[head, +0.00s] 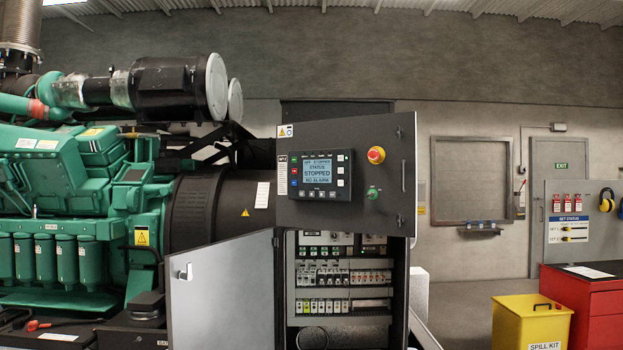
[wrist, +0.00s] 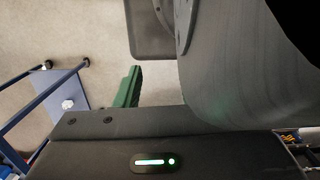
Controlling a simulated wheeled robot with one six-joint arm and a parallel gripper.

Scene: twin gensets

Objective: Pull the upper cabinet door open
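The upper cabinet door (head: 345,205) is the dark grey panel of the control cabinet in the head view. It carries a lit display reading STOPPED (head: 320,175), a red emergency button (head: 376,155) and a green knob (head: 372,193). Its edges spread towards the right, so its right edge looks swung a little out from the cabinet; how far is hard to tell. The wrist view looks down past dark grey parts to the floor.
The lower cabinet door (head: 222,295) stands open to the left, baring breakers (head: 340,278). A green genset (head: 70,190) fills the left. A yellow spill kit bin (head: 530,322) and red cabinet (head: 590,310) stand right. The wrist view shows a blue-railed cart (wrist: 62,90).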

